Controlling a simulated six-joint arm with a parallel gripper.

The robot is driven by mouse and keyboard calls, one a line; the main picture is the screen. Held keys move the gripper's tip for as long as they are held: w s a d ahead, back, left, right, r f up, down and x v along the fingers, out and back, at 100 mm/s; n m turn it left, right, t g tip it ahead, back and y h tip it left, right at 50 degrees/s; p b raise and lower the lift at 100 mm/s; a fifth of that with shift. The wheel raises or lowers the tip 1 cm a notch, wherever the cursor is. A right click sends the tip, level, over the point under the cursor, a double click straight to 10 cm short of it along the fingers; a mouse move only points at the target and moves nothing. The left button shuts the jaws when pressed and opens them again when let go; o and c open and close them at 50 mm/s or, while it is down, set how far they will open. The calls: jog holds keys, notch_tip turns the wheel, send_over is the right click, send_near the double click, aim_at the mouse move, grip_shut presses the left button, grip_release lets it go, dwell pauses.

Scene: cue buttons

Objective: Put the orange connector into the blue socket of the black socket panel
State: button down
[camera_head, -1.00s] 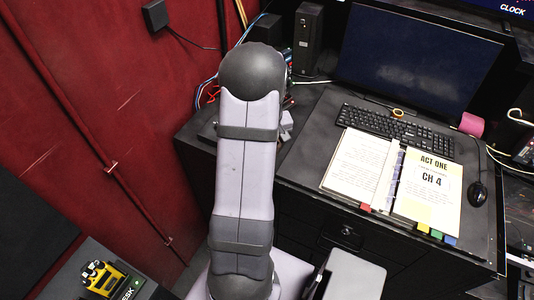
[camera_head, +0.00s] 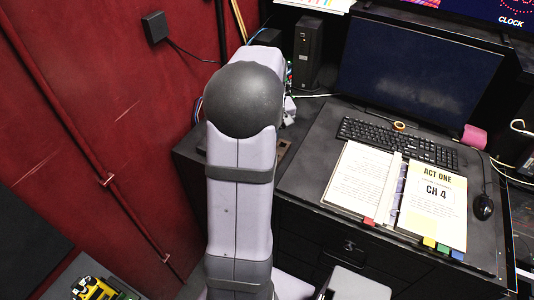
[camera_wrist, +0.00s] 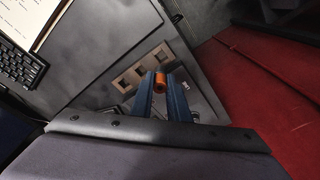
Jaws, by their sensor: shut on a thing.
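The orange connector (camera_wrist: 161,84) is a small cylinder in the wrist view. My gripper (camera_wrist: 160,76) is shut on it, with a blue-grey finger on either side. I cannot make out a blue socket; the fingers and wrist hide part of this area. In the head view my arm hides the gripper and connector.
The black desk (camera_head: 310,165) carries a keyboard (camera_head: 395,142), an open binder (camera_head: 395,195), a mouse (camera_head: 483,207) and a monitor (camera_head: 420,65). Cables and a black box (camera_head: 307,52) stand behind my arm. A red wall (camera_head: 110,120) is close on the left.

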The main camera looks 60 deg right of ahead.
jog(key=shift+r, duration=0.6)
jog(key=shift+d, duration=0.1)
jog(key=shift+w+d+r, duration=0.15)
jog(key=shift+d, duration=0.05)
jog(key=w+d+f+p, duration=0.1)
jog(key=w+d+p, duration=0.7)
jog(key=d, duration=0.5)
jog(key=shift+w+f+p, duration=0.2)
jog(key=shift+f+p, duration=0.05)
jog(key=shift+p, duration=1)
jog(key=shift+d+f, duration=0.1)
jog(key=shift+f, duration=0.05)
jog(key=shift+f+b, duration=1.4)
jog(key=shift+f, duration=0.35)
jog(key=shift+f+b, duration=0.7)
jog(key=shift+f, duration=0.9)
dwell(1.0)
